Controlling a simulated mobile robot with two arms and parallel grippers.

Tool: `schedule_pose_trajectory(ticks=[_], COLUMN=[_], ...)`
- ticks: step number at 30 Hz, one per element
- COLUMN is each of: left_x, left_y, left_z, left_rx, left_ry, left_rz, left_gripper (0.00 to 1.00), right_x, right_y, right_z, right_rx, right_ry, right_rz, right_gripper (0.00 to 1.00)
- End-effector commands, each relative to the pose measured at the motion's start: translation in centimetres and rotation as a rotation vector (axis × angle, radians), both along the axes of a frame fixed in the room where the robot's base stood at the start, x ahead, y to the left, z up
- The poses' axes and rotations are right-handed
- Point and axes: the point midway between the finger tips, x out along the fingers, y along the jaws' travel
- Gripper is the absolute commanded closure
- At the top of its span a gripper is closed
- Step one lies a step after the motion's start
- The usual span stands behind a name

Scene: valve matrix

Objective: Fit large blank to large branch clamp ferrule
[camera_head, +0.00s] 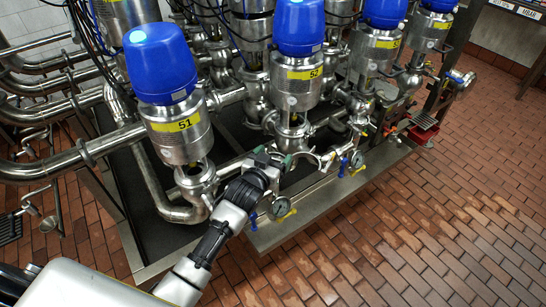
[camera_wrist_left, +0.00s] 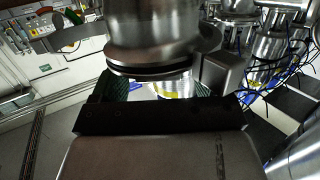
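In the head view my left arm reaches in from the bottom left. My left gripper (camera_head: 282,162) is at the front of the pipework, between the valves labelled 51 and 52. A curved silver fitting (camera_head: 316,156) is just to its right; I cannot tell whether they touch. In the left wrist view a large round steel part with a dark rim (camera_wrist_left: 160,35) fills the top middle, beyond the gripper. The green-padded fingers (camera_wrist_left: 165,92) stand apart below it. Whether they hold the large blank is hidden. I cannot pick out the branch ferrule with certainty. My right gripper is out of view.
The blue-topped valve 51 (camera_head: 180,128) and valve 52 (camera_head: 296,80) stand close to my left arm. Gauges (camera_head: 280,207) with small yellow and blue handles are at the front skid edge (camera_head: 320,207). The brick floor (camera_head: 450,200) to the right is clear.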

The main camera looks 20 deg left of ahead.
Motion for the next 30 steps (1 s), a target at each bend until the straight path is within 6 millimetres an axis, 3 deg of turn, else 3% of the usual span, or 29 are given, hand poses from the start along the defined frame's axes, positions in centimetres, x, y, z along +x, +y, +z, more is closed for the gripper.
schedule_pose_trajectory(ticks=[8,21,30], left_x=[-0.7,-8.5,-10.6], left_y=[0.1,1.2,1.5], left_z=[-0.1,1.1,1.6], left_rx=[0.000,0.001,0.000], left_ry=[0.003,0.003,0.000], left_rz=[0.000,0.000,0.000], left_gripper=[0.24,0.24,0.24], right_x=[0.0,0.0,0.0], right_y=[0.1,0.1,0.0], right_z=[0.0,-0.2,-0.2], right_rx=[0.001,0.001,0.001], right_ry=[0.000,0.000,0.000], right_rz=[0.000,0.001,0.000], right_gripper=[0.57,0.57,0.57])
